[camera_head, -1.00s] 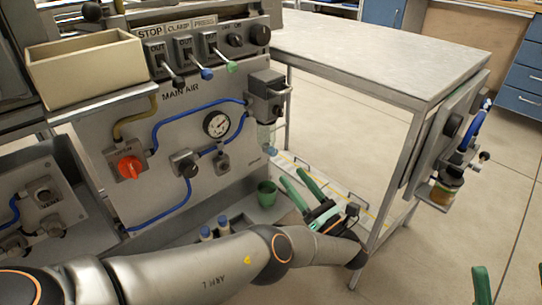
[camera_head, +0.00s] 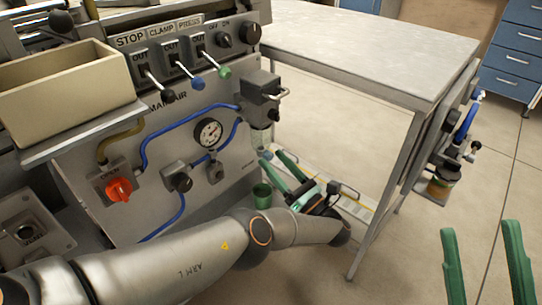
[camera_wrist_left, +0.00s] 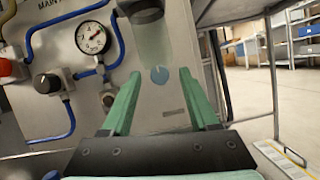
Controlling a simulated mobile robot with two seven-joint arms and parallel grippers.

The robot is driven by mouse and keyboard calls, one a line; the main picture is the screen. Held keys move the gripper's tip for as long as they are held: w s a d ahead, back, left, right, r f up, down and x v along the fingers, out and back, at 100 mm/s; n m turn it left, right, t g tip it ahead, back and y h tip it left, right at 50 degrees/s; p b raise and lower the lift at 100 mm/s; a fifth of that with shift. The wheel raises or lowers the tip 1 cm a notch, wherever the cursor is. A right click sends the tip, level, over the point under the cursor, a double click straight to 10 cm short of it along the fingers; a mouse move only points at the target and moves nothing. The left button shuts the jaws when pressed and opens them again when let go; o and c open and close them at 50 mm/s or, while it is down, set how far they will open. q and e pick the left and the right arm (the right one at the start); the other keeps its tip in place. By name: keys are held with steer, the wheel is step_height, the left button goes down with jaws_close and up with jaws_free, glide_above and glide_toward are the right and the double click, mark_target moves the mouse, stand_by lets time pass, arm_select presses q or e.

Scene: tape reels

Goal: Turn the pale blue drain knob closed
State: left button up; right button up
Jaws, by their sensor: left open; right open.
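The pale blue drain knob (camera_wrist_left: 159,75) shows as a small disc under the clear bowl (camera_wrist_left: 153,42) of the filter unit. In the wrist view it lies between my left fingertips, with space on both sides; I cannot judge the depth. My left gripper (camera_head: 273,156) is open, its green fingers pointing up toward the bowl's underside. In the head view the knob is hard to make out near the fingertips. My right gripper (camera_head: 480,230) is open and empty at the lower right, over the floor.
A gauge (camera_head: 208,133), blue hoses and a red knob (camera_head: 119,189) are on the panel left of the filter unit (camera_head: 262,92). A green cup (camera_head: 262,196) stands below. A table (camera_head: 360,50) is to the right, its leg near my left arm.

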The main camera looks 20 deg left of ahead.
arm_select(q)
jaws_close()
stand_by(0.6)
